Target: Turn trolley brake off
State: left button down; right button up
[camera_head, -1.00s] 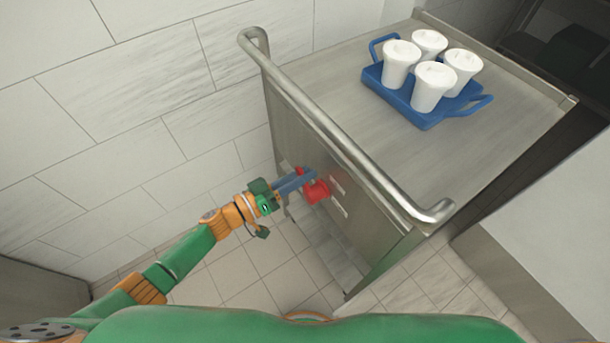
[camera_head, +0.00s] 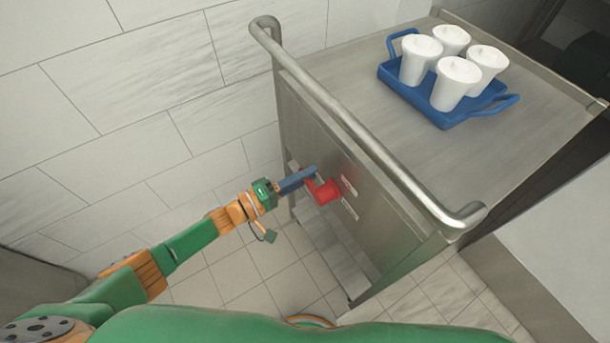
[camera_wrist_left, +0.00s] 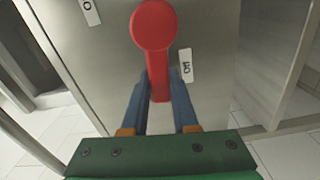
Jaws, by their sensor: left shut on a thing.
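The trolley (camera_head: 375,225) is a grey metal cart with a rail handle along its near edge. Its red brake lever (camera_head: 326,192) sticks out from the end panel, below the rail. My left gripper (camera_head: 309,176) comes in from the left at the lever, and its blue fingers are closed on the lever's arm. In the left wrist view the brake lever (camera_wrist_left: 154,26) has a round red knob at top, and its arm runs down between the fingertips of the gripper (camera_wrist_left: 160,88). My right gripper is not in view.
White labels (camera_head: 348,186) are on the panel beside the lever. A blue tray (camera_head: 432,113) with several white cups (camera_head: 452,82) stands on the trolley top. A tiled wall (camera_head: 110,120) is at left. Tiled floor (camera_head: 225,280) shows below the arm.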

pick_arm(q)
jog(key=shift+f+n, duration=0.45)
jog(key=shift+n, duration=0.25)
jog(key=c, duration=0.7)
grip_release()
jog(key=v, duration=0.7)
